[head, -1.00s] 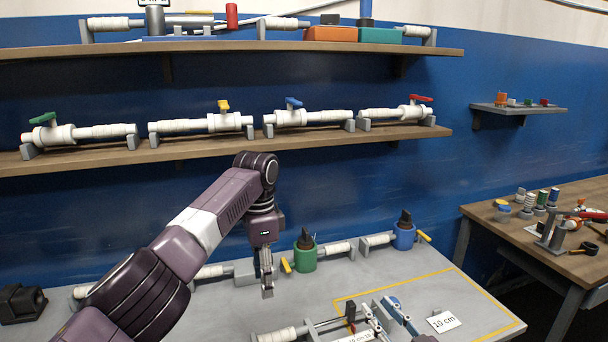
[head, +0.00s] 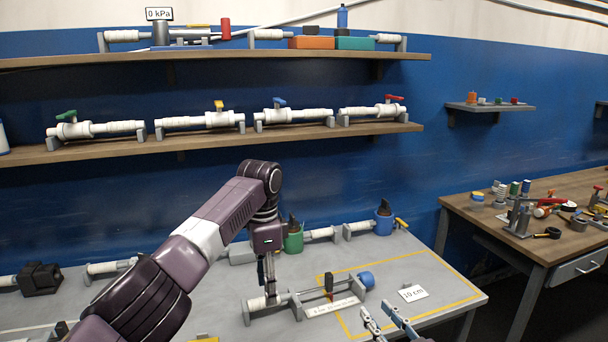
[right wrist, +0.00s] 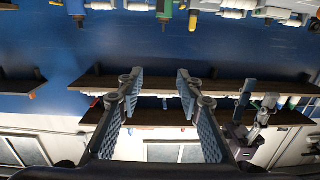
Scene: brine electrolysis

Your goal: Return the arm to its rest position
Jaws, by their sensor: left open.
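My left arm, purple and black, comes in from the left in the head view. Its left gripper (head: 267,278) points down over the grey table (head: 220,317), in front of the white left end of a rod device (head: 308,293). It looks empty; whether it touches the device I cannot tell. My right gripper (head: 378,311) shows at the bottom edge, right of the device, with its two fingers apart. In the right wrist view the right gripper (right wrist: 159,80) is open, with nothing between the fingers.
A "10 cm" card (head: 412,293) lies inside a yellow outline on the table. A green vessel (head: 293,240) and a blue vessel (head: 383,222) stand behind. A shelf of valved pipes (head: 290,136) runs above. A wooden side table (head: 480,225) holds several tools at right.

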